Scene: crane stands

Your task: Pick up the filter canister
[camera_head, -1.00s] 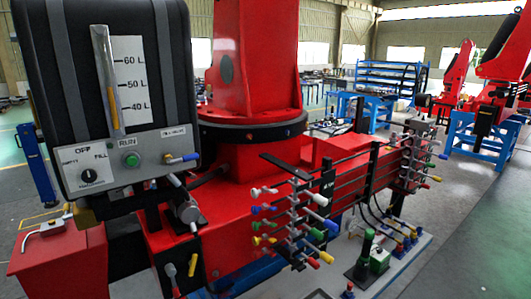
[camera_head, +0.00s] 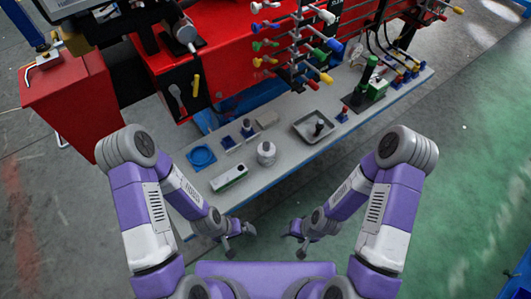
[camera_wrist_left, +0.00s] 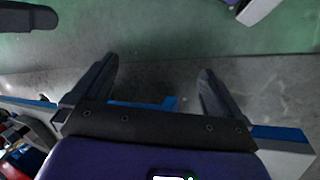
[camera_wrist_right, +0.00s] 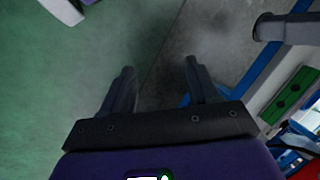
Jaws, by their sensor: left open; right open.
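A pale rounded canister with a narrower top (camera_head: 266,153) stands upright near the front edge of the grey bench top (camera_head: 290,165); it looks like the filter canister. My left gripper (camera_head: 240,241) is open and empty, in front of the bench and nearer to me than the canister. My right gripper (camera_head: 293,243) is open and empty, also in front of the bench, to the right of the left one. The left wrist view shows its spread fingers (camera_wrist_left: 157,70) over floor, and the right wrist view shows spread fingers (camera_wrist_right: 159,68) over floor. Neither wrist view clearly shows the canister.
A metal tray (camera_head: 303,127) holding a dark part stands to the right. Valve levers (camera_head: 295,45) overhang the back. A red cabinet (camera_head: 70,95) stands left.

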